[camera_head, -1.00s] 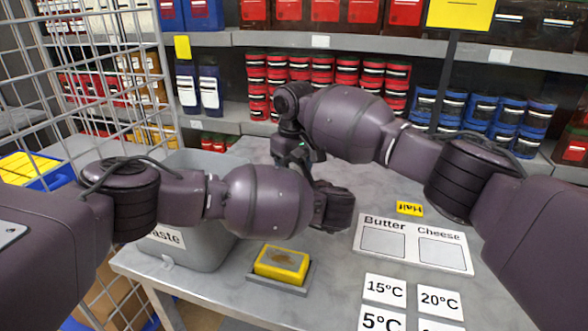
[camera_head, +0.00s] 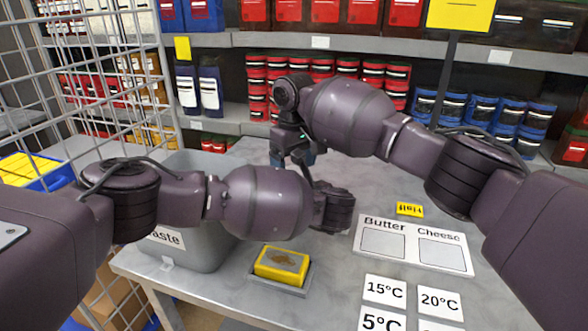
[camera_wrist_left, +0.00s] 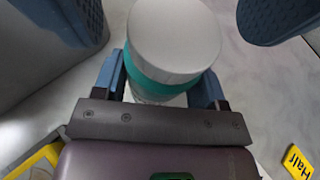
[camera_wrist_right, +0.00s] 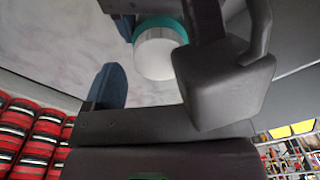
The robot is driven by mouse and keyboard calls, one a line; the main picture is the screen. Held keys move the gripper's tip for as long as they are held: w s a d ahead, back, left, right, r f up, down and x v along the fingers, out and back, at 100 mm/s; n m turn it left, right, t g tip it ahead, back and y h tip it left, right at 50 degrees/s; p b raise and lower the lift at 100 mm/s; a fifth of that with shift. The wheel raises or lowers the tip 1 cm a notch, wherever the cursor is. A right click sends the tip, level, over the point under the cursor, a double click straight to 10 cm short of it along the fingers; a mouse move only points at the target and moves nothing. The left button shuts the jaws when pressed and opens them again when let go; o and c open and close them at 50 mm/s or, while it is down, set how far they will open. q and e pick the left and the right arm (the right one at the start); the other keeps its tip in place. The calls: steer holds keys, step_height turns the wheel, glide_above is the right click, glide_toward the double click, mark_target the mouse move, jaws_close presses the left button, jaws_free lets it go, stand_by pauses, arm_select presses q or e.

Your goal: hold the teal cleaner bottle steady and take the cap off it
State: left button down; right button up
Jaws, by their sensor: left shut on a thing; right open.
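The bottle's round pale cap (camera_wrist_left: 175,35) shows large from above in the left wrist view, with a teal band below it. My left gripper (camera_wrist_left: 158,78) is shut on the bottle, one blue finger on each side. In the right wrist view the pale cap (camera_wrist_right: 155,52) and teal part are near my right gripper. A blue finger (camera_wrist_right: 108,85) stands to the left of the cap, apart from it; a dark block hides the other side. My right gripper (camera_head: 300,157) is open. In the head view the arms hide the bottle.
A grey waste bin (camera_head: 205,250) stands at the left. A yellow sponge-like block (camera_head: 281,264) lies in a small tray at the front. A Butter and Cheese board (camera_head: 412,245) and temperature cards (camera_head: 386,289) lie at the right. Stocked shelves stand behind.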

steer(key=shift+r, duration=1.3)
arm_select(q)
steer(key=shift+c, duration=0.5)
jaws_free()
